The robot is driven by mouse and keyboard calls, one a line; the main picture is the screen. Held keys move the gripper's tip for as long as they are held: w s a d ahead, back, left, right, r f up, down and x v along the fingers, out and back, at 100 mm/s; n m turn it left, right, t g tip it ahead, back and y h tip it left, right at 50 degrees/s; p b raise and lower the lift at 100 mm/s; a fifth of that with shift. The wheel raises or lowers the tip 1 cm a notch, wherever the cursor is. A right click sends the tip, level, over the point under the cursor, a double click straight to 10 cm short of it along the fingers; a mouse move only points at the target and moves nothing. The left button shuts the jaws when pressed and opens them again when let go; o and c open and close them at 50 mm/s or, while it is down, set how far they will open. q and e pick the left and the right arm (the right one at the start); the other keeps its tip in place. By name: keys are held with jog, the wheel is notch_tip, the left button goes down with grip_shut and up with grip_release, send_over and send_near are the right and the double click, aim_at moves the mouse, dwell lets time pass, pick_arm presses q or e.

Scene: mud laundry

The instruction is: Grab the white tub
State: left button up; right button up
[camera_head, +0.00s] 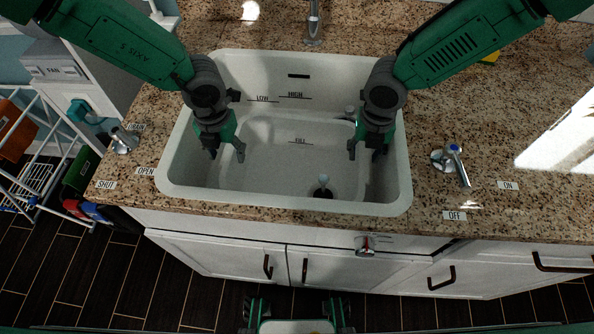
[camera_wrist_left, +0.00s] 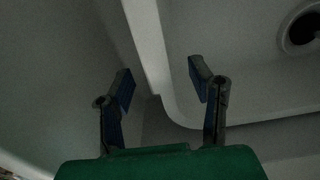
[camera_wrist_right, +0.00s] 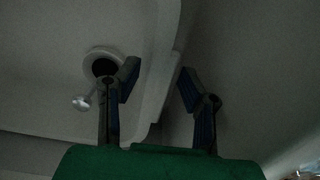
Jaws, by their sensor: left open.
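The white tub (camera_head: 275,165) sits inside the white sink, and the two are hard to tell apart. My left gripper (camera_head: 226,153) is open and low at the tub's left side. In the left wrist view the tub's pale rim (camera_wrist_left: 147,50) runs between the spread fingers (camera_wrist_left: 165,80). My right gripper (camera_head: 365,153) is open at the right side. In the right wrist view a rim (camera_wrist_right: 164,70) passes between its fingers (camera_wrist_right: 158,72). I see no clear finger contact with the rim. Both wrist views are dark.
The sink (camera_head: 282,203) is set in a speckled granite counter (camera_head: 480,120). A plug-like knob (camera_head: 323,190) stands near the front of the basin. A faucet (camera_head: 313,25) is behind. Lever handles stand left (camera_head: 122,140) and right (camera_head: 452,160). A wire rack (camera_head: 35,165) is at far left.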

pick_arm(q)
jog(key=shift+a+f, duration=0.1)
jog(key=shift+f, duration=0.75)
pick_arm(e)
jog(key=shift+f, duration=0.85)
pick_arm(q)
jog(key=c, duration=0.6)
pick_arm(e)
jog(key=c, duration=0.6)
pick_arm(q)
grip_shut()
pick_arm(e)
grip_shut()
pick_arm(q)
jog(key=shift+r, duration=0.1)
